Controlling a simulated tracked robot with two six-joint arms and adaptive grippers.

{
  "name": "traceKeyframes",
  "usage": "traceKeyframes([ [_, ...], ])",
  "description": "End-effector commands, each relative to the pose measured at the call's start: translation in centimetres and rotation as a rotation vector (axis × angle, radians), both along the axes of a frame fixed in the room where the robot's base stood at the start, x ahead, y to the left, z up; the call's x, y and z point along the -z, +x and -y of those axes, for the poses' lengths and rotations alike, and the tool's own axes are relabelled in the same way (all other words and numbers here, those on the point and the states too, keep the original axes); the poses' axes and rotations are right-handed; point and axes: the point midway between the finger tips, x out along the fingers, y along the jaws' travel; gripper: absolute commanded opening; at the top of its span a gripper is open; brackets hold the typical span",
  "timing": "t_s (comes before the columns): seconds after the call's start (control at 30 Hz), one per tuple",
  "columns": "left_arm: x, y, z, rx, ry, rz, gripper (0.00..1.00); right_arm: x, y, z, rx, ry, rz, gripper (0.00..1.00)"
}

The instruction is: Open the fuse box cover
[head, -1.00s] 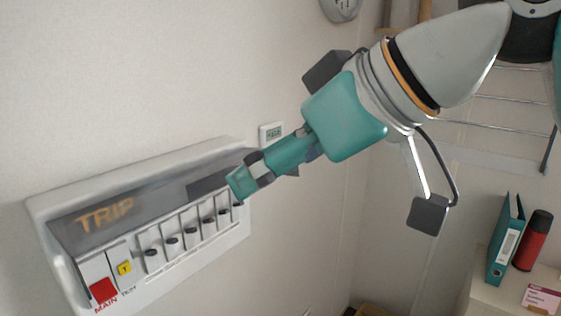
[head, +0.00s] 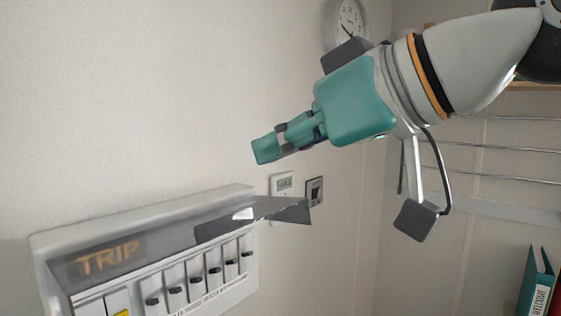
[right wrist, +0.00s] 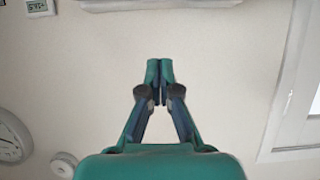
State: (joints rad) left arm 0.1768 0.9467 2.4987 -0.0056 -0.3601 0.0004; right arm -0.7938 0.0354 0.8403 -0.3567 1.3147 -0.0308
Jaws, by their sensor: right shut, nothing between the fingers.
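The fuse box (head: 140,217) is a white casing on the wall at the lower left of the head view. Its smoky grey cover (head: 285,209) stands out from the casing above the switches, its right end jutting past the box. The row of switches (head: 214,270) shows uncovered below it. Orange TRIP lettering (head: 108,258) shows at the left. My right gripper (head: 262,150) is shut and empty, above the box and apart from the cover. Its closed fingertips show in the right wrist view (right wrist: 160,68). My left gripper is not in view.
A small display unit (head: 282,184) and a dark-faced wall plate (head: 314,190) are just right of the box. A wall clock (head: 346,24) hangs at the top. Wire rails (head: 500,150) and a teal binder (head: 536,282) are at the right. The wall above the box is clear.

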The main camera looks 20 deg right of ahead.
Motion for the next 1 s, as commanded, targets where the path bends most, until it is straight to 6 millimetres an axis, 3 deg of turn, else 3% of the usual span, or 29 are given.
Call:
traceKeyframes([
  [0.4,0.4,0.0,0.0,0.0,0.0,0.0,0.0,3.6,6.5,-3.9,0.001,-0.002,-0.005,0.0],
  [0.5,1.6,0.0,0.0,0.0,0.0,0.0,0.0,5.4,5.9,-3.6,0.0,-0.001,-0.002,0.0],
  [0.7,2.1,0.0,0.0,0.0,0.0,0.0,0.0,6.9,5.8,-3.5,0.0,0.0,-0.002,0.0],
  [1.0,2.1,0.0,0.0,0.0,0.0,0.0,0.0,7.1,5.7,-3.4,0.0,0.0,-0.001,0.0],
])
